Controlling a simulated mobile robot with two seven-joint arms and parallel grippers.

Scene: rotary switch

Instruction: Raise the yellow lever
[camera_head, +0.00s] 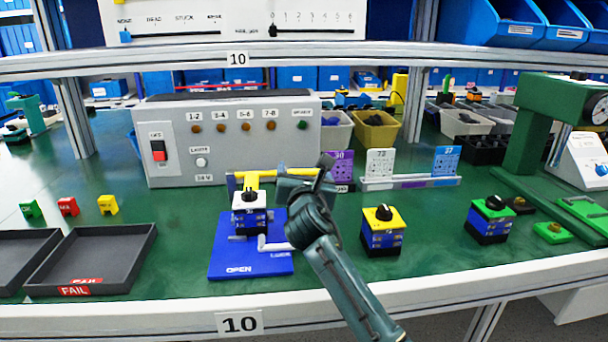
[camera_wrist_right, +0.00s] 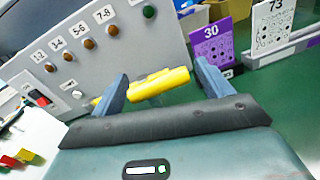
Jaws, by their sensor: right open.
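The yellow lever (camera_head: 251,180) rises behind a white-topped rotary switch (camera_head: 249,204) on a blue fixture base (camera_head: 228,262) marked OPEN and LOCK. Its bar runs right to my right gripper (camera_head: 308,172), which partly hides it. In the right wrist view the yellow bar (camera_wrist_right: 160,83) lies between the two fingers, with visible gaps beside them. My right gripper is open around the bar; whether a finger touches it cannot be told. My left gripper is not in view.
A grey test box (camera_head: 232,160) stands behind the fixture. Yellow-topped (camera_head: 381,232) and green-topped (camera_head: 490,220) switches stand to the right. Dark trays (camera_head: 105,262) lie at left. Number cards (camera_head: 380,163) and a green press (camera_head: 530,125) stand further right. A shelf edge crosses above.

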